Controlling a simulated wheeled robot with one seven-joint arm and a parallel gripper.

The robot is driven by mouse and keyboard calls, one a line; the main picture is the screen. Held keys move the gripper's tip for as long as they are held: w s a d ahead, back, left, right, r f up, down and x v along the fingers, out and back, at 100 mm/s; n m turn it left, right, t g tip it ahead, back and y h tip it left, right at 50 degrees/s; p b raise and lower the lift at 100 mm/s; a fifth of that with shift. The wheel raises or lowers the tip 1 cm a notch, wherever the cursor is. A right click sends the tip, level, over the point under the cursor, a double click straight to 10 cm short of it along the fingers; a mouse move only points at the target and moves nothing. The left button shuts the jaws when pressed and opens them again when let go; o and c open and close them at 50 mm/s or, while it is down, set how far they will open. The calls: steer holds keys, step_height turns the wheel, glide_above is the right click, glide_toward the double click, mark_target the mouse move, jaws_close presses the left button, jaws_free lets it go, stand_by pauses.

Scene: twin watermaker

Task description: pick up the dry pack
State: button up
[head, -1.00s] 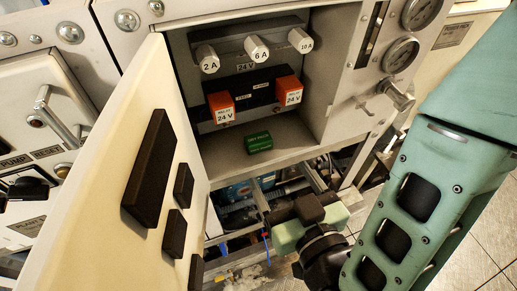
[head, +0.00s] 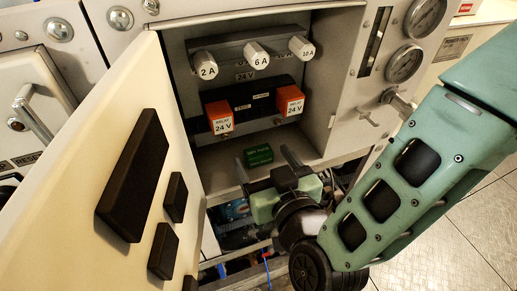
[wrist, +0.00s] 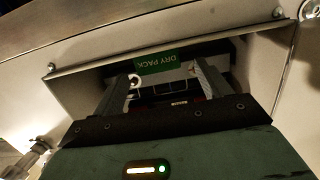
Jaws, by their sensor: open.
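The dry pack (head: 258,155) is a small green block on the floor of the open cabinet, below the relays. In the wrist view the dry pack (wrist: 157,65) shows its green labelled face, beyond and between the fingers. My gripper (head: 266,163) is open at the cabinet's front opening, its two fingers pointing inward toward the pack. It also shows in the wrist view (wrist: 162,82) with nothing between the fingers. I see no contact with the pack, though the exact gap is hard to tell.
The cream cabinet door (head: 75,185) stands open at left, with dark blocks on its inner face. Two orange relays (head: 220,116) and (head: 290,103) and a row of white fuse knobs (head: 256,56) are above the pack. Gauges (head: 404,63) and a valve handle are at right.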

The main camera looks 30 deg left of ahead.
mark_target(256, 146)
steer(key=p+x, duration=0.3)
steer(key=x, duration=0.1)
steer(key=shift+w+a+r, duration=0.15)
steer(key=shift+w+a+f, duration=0.25)
steer(key=shift+w+a, duration=0.1)
steer(key=shift+a, duration=0.05)
steer(key=c, duration=1.1)
